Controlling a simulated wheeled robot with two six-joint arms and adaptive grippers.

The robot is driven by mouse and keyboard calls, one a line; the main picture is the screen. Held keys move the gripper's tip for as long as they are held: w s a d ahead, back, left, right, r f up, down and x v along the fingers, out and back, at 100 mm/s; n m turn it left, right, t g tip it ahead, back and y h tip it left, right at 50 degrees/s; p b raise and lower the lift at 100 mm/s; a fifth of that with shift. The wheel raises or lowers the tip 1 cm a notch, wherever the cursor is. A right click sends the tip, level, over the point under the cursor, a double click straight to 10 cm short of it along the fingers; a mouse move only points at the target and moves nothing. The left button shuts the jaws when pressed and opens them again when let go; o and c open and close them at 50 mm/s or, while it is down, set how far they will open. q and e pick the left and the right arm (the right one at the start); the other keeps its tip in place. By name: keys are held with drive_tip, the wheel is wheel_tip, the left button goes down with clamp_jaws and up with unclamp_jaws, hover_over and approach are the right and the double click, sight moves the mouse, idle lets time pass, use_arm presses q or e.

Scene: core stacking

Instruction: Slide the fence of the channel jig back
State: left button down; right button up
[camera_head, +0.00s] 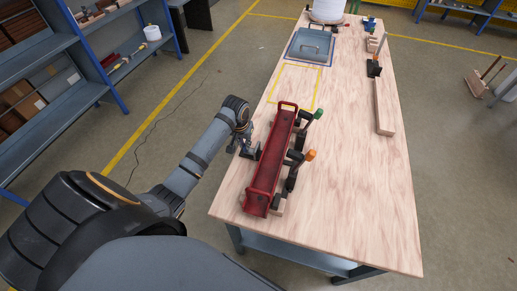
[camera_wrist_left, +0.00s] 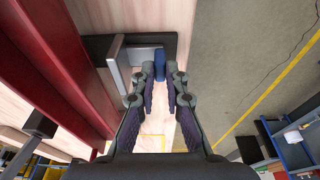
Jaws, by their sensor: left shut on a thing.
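The red channel jig (camera_head: 272,160) lies lengthwise along the table's left side, with a red bar handle at each end. On its left side, a dark fence bracket (camera_head: 250,152) sits beside the red channel. The wrist view shows the bracket's grey plate (camera_wrist_left: 118,65) and a blue knob (camera_wrist_left: 160,66) beside it. My left gripper (camera_head: 243,141) reaches in from the left at this bracket. In the wrist view its fingers (camera_wrist_left: 160,88) are closed in around the blue knob. The finger contact is partly hidden. My right gripper is not in view.
Toggle clamps with a green (camera_head: 319,113) and an orange handle (camera_head: 310,155) stand right of the jig. A wooden bar (camera_head: 384,107) lies on the right. A grey lidded box (camera_head: 311,47) is farther back. The table's middle is clear. Shelves (camera_head: 100,70) stand at the left.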

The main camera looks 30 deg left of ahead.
use_arm(q)
drive_tip(key=shift+s+a+p, duration=0.2)
drive_tip(key=shift+a+p, duration=0.3)
drive_tip(key=shift+a, duration=0.3)
drive_tip(key=c, duration=1.3)
unclamp_jaws()
drive_tip(key=shift+a, duration=0.1)
drive_tip(key=v, duration=1.2)
